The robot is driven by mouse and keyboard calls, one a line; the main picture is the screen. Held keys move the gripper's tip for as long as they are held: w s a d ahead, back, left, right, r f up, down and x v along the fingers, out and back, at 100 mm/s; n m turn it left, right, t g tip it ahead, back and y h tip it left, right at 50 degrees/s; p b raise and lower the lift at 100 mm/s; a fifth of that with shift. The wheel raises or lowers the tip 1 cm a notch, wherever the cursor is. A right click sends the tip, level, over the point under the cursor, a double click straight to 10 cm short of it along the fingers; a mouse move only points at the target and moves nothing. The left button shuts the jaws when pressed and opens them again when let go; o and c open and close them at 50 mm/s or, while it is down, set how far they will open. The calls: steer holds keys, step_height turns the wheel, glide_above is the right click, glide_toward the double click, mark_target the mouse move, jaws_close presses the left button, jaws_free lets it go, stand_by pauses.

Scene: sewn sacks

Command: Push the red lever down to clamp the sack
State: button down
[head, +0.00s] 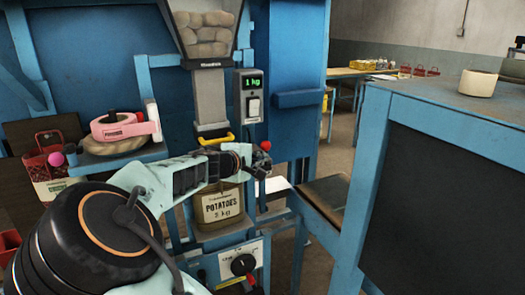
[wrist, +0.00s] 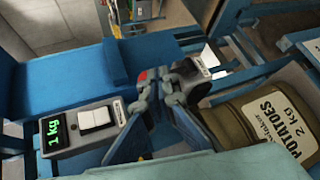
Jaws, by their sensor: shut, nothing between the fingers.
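The red lever's round knob (head: 265,145) shows just above the tip of my gripper (head: 262,168) in the head view. A small red spot that looks like the same knob (wrist: 142,76) shows at the fingertips in the wrist view. My gripper (wrist: 160,84) is shut and empty, close to the knob; I cannot tell if they touch. The lever's arm is mostly hidden. The olive sack (head: 222,208), labelled POTATOES, stands upright under the filling spout (head: 210,100), behind my arm. Its label (wrist: 283,122) also shows at right in the wrist view.
A grey box with a green "1 kg" display (head: 251,95) and white switch stands beside the spout. A yellow handle (head: 216,138) crosses the spout's lower end. A dial panel (head: 240,264) sits below the sack. A blue-framed table (head: 425,112) stands at right.

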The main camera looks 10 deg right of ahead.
steer(key=a+n, duration=0.1)
steer(key=a, duration=0.1)
steer(key=w+a+n+t, duration=0.1)
steer(key=a+r, duration=0.1)
steer(key=a, duration=0.1)
steer(key=shift+w+a+r+n+t+y, duration=0.1)
steer(key=shift+w+a+n+t+y, duration=0.2)
steer(key=shift+w+n+t, duration=0.1)
steer(key=shift+d, duration=0.1)
steer(key=p+x, duration=0.2)
steer(key=x, duration=0.8)
steer(key=shift+f+b, duration=0.2)
steer(key=shift+b, duration=0.15)
steer(key=shift+s+b, duration=0.15)
steer(key=shift+b, duration=0.6)
